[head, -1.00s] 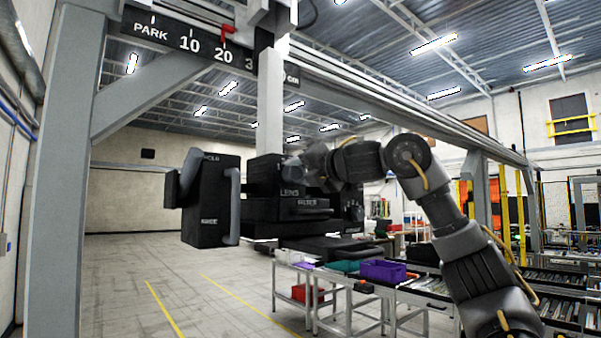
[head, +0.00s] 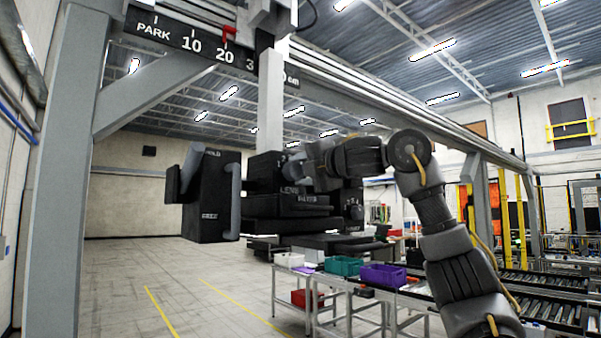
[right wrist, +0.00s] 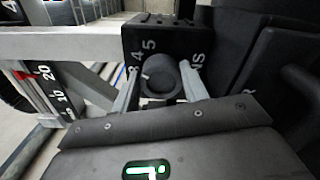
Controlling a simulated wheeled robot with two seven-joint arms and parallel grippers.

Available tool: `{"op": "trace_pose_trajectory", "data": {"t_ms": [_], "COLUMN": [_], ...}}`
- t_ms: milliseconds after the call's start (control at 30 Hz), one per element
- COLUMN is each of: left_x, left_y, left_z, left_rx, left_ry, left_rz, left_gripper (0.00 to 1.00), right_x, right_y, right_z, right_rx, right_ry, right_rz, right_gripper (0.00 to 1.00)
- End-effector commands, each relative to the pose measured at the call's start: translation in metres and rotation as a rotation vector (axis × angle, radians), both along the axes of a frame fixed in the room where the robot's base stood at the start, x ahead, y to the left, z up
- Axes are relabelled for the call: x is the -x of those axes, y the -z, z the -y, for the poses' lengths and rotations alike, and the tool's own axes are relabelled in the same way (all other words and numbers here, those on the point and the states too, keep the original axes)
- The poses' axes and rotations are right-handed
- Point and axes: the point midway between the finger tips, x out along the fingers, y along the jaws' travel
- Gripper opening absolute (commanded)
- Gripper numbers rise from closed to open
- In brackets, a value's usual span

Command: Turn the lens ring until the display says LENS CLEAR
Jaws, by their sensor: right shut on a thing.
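The black instrument head (head: 262,205) hangs from a pale post under the overhead beam. The word LENS shows on it, partly covered by my right arm. In the right wrist view the dark round lens ring (right wrist: 160,78) has a pale mark on its rim and the numbers 3, 4 and 5 beside it. My right gripper (right wrist: 158,92) is shut on this ring, one finger on each side; in the head view it reaches the black head from the right (head: 303,172). I can read no LENS CLEAR text in either view. My left gripper is not in view.
A black box with grey handles (head: 211,200) hangs left of the head, marked HOLD and FREE. The overhead beam's scale (head: 205,45) has a red pointer near 20. Tables with a purple bin (head: 383,275) and a teal bin (head: 342,266) stand behind. Open floor lies left.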

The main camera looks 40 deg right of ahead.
Motion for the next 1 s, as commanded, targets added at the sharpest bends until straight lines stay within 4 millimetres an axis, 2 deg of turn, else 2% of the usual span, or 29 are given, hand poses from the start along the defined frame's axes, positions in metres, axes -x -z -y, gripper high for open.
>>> {"op": "trace_pose_trajectory", "data": {"t_ms": [500, 533, 667, 1000], "left_x": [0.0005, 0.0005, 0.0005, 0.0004], "left_y": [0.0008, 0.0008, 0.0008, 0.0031], "left_z": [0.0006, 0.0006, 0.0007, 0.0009], "left_rx": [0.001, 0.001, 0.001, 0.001], "left_ry": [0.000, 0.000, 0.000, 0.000], "left_rz": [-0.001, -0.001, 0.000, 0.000], "left_gripper": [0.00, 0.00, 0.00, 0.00], "right_x": [0.0001, 0.0002, 0.0002, 0.0024], "right_y": [-0.0005, -0.0005, -0.0004, 0.0005], "right_z": [0.0006, 0.0006, 0.0005, 0.0002], "right_rx": [-0.026, -0.026, -0.025, -0.024], "right_ry": [0.002, 0.002, 0.001, 0.001], "right_rz": [0.002, 0.002, 0.002, 0.002], "right_gripper": [0.21, 0.46, 0.63, 0.66]}}
